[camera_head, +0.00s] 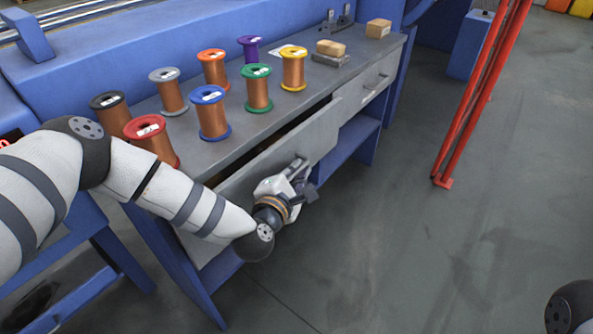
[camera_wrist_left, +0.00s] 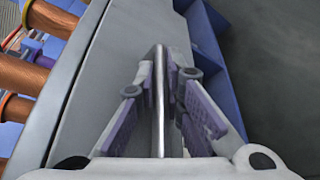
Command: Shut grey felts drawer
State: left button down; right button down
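The grey drawer (camera_head: 318,136) under the left part of the bench stands open. Its front is out from the bench, with a dark gap (camera_head: 283,138) behind its top edge. Any felts inside cannot be seen. My left gripper (camera_head: 300,174) is at the outer face of this drawer front and covers its handle in the head view. In the left wrist view, the fingers (camera_wrist_left: 163,80) close in on both sides of a thin metal handle bar (camera_wrist_left: 159,110) and appear to grip it. My right gripper is not in view.
Several wire spools, such as the red one (camera_head: 151,138) and yellow one (camera_head: 293,68), stand on the grey benchtop (camera_head: 335,86). A second drawer (camera_head: 369,81) to the right looks shut. A red frame (camera_head: 480,95) stands on the floor at right. The floor before the bench is clear.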

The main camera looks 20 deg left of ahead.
aim_at(278, 167)
pick_arm(q)
jog(key=shift+w+a+b, duration=0.15)
jog(key=shift+w+a, duration=0.1)
jog(key=shift+a, duration=0.45)
jog(key=shift+w+a+b, duration=0.1)
jog(key=shift+w+a, duration=0.1)
jog(key=shift+a, duration=0.45)
jog(key=shift+w+a+b, duration=0.15)
jog(key=shift+w+a, duration=0.1)
jog(key=shift+a, duration=0.45)
jog(key=c, duration=1.7)
grip_release()
jog(key=shift+a, duration=0.1)
jog(key=shift+s, duration=0.25)
jog(key=v, duration=1.1)
jog(key=shift+s+r, duration=0.15)
jog(key=shift+s, duration=0.05)
